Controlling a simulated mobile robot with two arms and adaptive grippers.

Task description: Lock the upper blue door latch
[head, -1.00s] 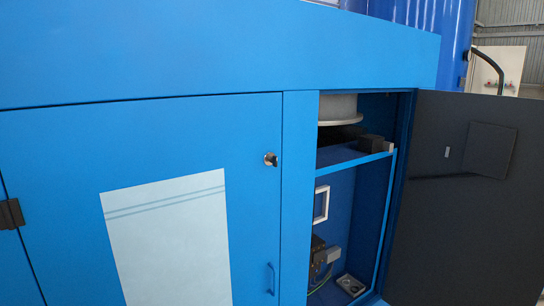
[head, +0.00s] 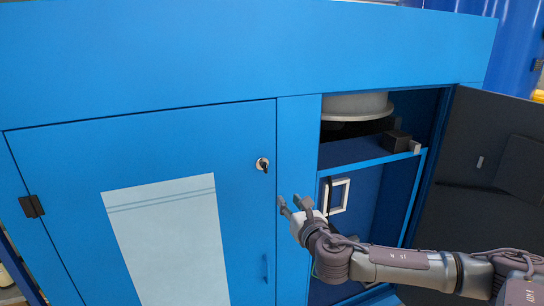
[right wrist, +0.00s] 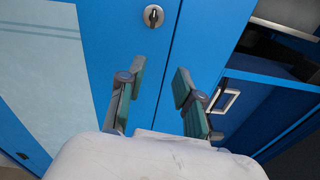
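The upper latch (head: 262,164) is a small round silver plate with a dark key-like knob, near the top right corner of the closed blue door (head: 60,170). It also shows in the right wrist view (right wrist: 153,16), above my fingers. My right gripper (head: 291,203) is below and to the right of the latch, in front of the blue post beside the door. In the right wrist view its two fingers (right wrist: 158,82) are spread apart with nothing between them. The gripper is apart from the latch. My left gripper is not in view.
An open dark door (head: 470,190) stands at the right, beside an open compartment with a blue shelf (head: 365,163) and a white frame (head: 338,196). The closed door bears a pale panel (head: 170,245) and a blue handle (head: 267,268) low on its right edge.

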